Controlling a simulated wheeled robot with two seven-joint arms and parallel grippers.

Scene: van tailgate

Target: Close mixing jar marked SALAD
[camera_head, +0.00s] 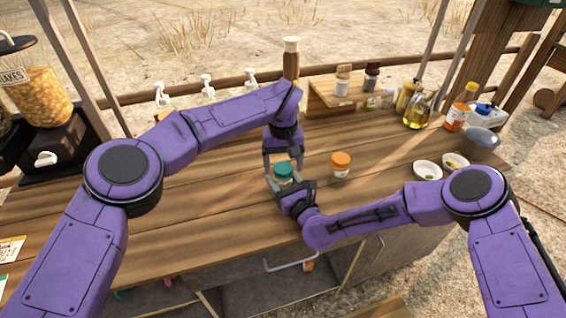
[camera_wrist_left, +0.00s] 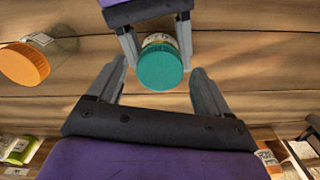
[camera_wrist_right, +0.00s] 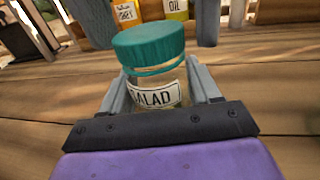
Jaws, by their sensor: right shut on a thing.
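The SALAD jar (camera_wrist_right: 155,95) is a clear jar with a teal lid (camera_head: 284,170) and stands upright. In the right wrist view the lid sits on top, with a narrow clear gap between it and a teal ring on the neck. My right gripper (camera_head: 284,187) is shut on the jar's body from the near side. My left gripper (camera_head: 284,163) points down at the lid, its fingers apart on either side. In the left wrist view the lid (camera_wrist_left: 160,67) lies between those open fingers; I cannot tell whether they touch it.
An orange-lidded jar (camera_head: 341,163) stands close by on the right. White bowls (camera_head: 427,171), oil bottles (camera_head: 417,112) and a wooden stand (camera_head: 335,98) are farther right and back. Pump bottles (camera_head: 207,88) line the back.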

